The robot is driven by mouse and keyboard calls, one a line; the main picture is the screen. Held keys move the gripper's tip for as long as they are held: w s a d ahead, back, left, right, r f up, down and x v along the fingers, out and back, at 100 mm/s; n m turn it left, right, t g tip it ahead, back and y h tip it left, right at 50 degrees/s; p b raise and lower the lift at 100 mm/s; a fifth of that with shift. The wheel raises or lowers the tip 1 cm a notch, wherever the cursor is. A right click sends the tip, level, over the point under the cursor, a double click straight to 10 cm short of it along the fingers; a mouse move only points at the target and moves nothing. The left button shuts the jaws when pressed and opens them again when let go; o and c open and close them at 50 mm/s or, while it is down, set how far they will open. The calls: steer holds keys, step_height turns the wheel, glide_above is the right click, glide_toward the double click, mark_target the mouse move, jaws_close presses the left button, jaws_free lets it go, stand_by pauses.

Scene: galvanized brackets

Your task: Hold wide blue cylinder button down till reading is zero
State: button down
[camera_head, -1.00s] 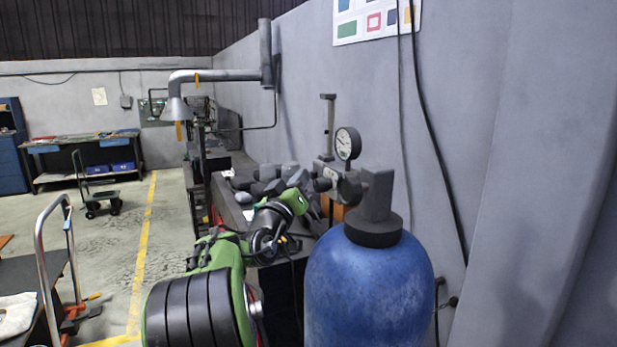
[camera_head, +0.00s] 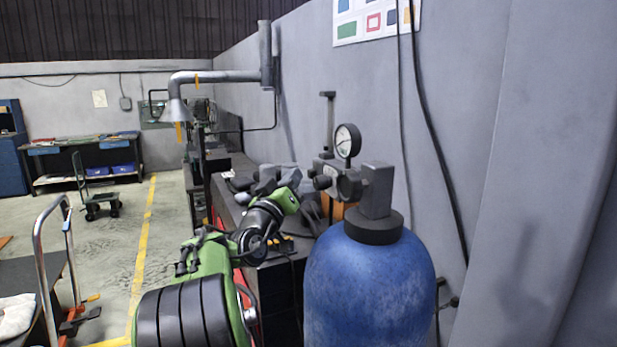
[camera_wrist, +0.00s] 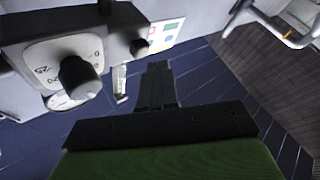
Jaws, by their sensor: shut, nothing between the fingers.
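The wide blue cylinder (camera_head: 368,285) stands upright at the lower right of the head view, with a dark collar and grey valve block (camera_head: 377,190) on top. A round gauge (camera_head: 347,141) with a white face stands above the valve; its reading is too small to tell. A dark round knob or button (camera_head: 322,182) sticks out left of the valve. My gripper (camera_wrist: 155,72) is shut and empty in the wrist view, pointing upward. It is apart from the numbered dial with a black knob (camera_wrist: 80,78) and the smaller dark knob (camera_wrist: 139,47). My fingers are unclear in the head view.
A cluttered dark bench (camera_head: 238,190) runs along the grey wall behind my arm. Cables hang down the wall behind the cylinder. A trolley (camera_head: 50,250) stands at the left, and the floor (camera_head: 115,250) between is mostly open.

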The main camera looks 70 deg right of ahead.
steer(key=shift+w+a+b, duration=0.95)
steer(key=shift+w+a, duration=0.85)
